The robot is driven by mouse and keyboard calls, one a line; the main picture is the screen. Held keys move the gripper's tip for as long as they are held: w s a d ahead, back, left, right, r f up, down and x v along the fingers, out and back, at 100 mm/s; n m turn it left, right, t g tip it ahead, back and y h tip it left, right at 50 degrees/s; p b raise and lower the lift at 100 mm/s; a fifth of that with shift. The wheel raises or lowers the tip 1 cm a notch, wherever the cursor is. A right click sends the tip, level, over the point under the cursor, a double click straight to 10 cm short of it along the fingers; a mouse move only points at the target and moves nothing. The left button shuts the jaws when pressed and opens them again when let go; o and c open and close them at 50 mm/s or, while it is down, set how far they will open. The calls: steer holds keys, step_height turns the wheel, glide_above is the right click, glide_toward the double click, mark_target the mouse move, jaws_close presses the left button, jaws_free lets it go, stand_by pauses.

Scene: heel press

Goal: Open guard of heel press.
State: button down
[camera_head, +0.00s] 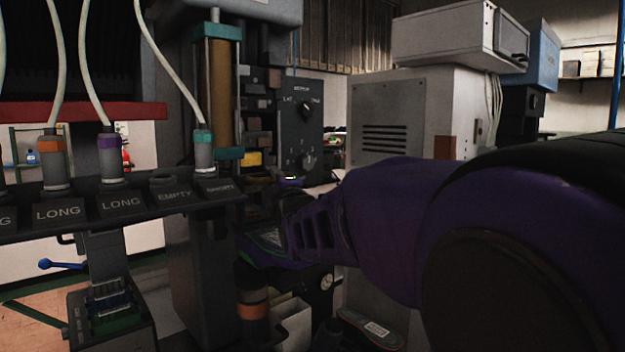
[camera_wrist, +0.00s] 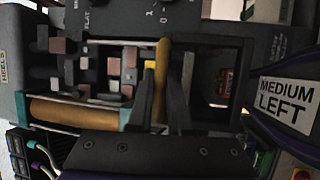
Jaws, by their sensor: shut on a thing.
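The heel press (camera_head: 215,95) stands left of centre in the head view, with a copper-coloured cylinder between teal ends. In the wrist view the press lies sideways, its cylinder (camera_wrist: 75,112) at the left. A yellow bar (camera_wrist: 160,80) there, next to a grey bar, appears to belong to the guard. My purple arm reaches in from the right. My gripper (camera_head: 268,240) is at the front of the press, below the cylinder, shut. Its contact is hidden; it seems to hold part of the guard. The guard's position is unclear.
A control panel (camera_head: 305,120) with knobs stands behind the press. A labelled rack (camera_head: 120,205) with several cabled plugs is at the left. A dark piece labelled MEDIUM LEFT (camera_wrist: 287,103) is close at the right in the wrist view. A grey cabinet (camera_head: 390,125) stands behind my arm.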

steer(key=shift+r, duration=0.1)
stand_by(0.7)
step_height(320, 180, up, 10)
steer(key=p, duration=0.4)
steer(key=shift+p, duration=0.3)
steer(key=shift+f, duration=0.2)
steer(key=c, duration=0.8)
jaws_free()
steer(key=shift+c, duration=0.2)
steer(key=shift+f, duration=0.1)
